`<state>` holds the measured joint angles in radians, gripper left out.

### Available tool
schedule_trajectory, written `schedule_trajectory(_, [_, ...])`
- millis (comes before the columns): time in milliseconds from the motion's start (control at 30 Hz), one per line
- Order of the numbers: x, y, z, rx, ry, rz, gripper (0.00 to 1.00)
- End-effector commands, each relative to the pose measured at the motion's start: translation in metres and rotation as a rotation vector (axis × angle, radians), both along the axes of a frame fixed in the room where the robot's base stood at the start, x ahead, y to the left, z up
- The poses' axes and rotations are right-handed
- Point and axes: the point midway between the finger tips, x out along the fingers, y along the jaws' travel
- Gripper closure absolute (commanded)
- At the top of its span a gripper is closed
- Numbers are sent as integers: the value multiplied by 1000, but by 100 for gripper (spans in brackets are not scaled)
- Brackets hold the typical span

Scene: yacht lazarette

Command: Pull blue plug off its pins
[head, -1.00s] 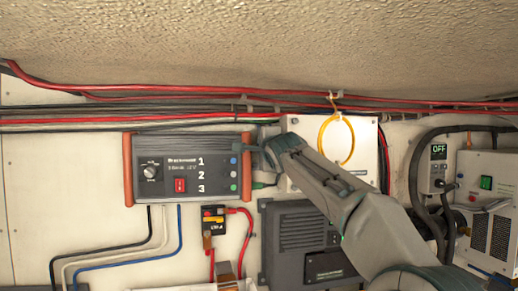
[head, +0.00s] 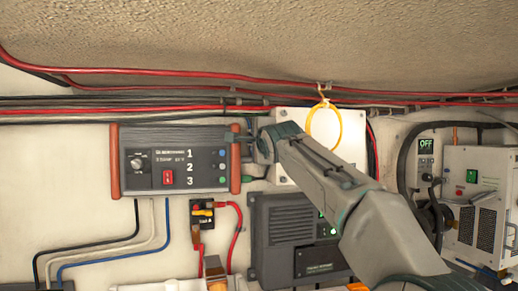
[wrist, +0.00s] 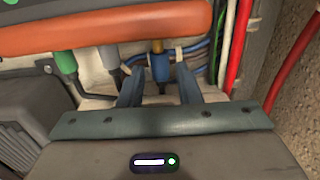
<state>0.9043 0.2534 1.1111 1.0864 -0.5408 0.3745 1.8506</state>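The blue plug (wrist: 160,67) shows in the wrist view below the orange side handle, with a yellow-brown piece (wrist: 157,46) above it. A dark cable end shows at its lower end. My gripper (wrist: 158,85) is open, with one finger on each side of the blue plug and small gaps seeming to remain. A grey plug (wrist: 112,62) and a green plug (wrist: 66,66) sit to its left. In the head view my gripper (head: 258,147) is at the right side of the control box (head: 150,160); the blue plug is hidden there.
The orange handle (wrist: 140,32) runs across the top of the wrist view. Blue and white wires (wrist: 195,55) and a red cable (wrist: 238,45) lie right of the plug. A white box (head: 295,122) and a yellow ring (head: 325,128) are behind my arm in the head view.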

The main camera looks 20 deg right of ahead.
Motion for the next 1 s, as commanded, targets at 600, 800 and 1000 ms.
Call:
schedule_trajectory(600, [-43,0,-2,-1,-1,-1,69])
schedule_trajectory(800, [-45,0,0,-1,0,1,69])
schedule_trajectory(1000, [-45,0,0,-1,0,1,69])
